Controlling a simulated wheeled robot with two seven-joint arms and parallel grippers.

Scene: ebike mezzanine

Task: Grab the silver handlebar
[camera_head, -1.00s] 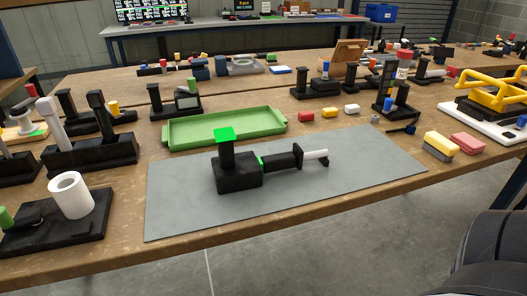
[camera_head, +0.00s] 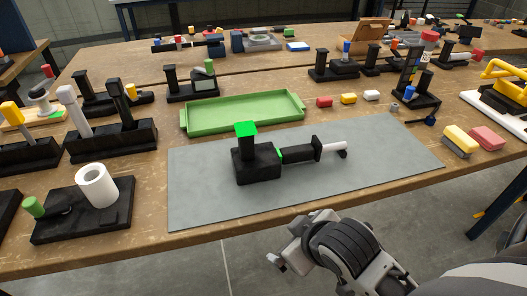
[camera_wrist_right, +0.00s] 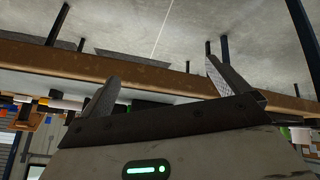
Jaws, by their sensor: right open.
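On the grey mat (camera_head: 215,205) a black block (camera_head: 257,165) with a bright green top stands upright. A black arm extends from its right side and ends in a pale silver bar (camera_head: 333,146), which looks like the handlebar. My right gripper (camera_head: 277,262) is low in front of the table's front edge, below and apart from the block and bar. In the right wrist view my right gripper (camera_wrist_right: 160,88) has its two fingers spread with nothing between them. My left gripper is out of view.
A green tray (camera_head: 240,112) lies behind the mat. A black base with a white roll (camera_head: 97,186) stands at left. Yellow (camera_head: 460,139) and pink (camera_head: 487,137) blocks lie at right. The table edge (camera_wrist_right: 150,74) crosses the right wrist view. The mat's front is bare.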

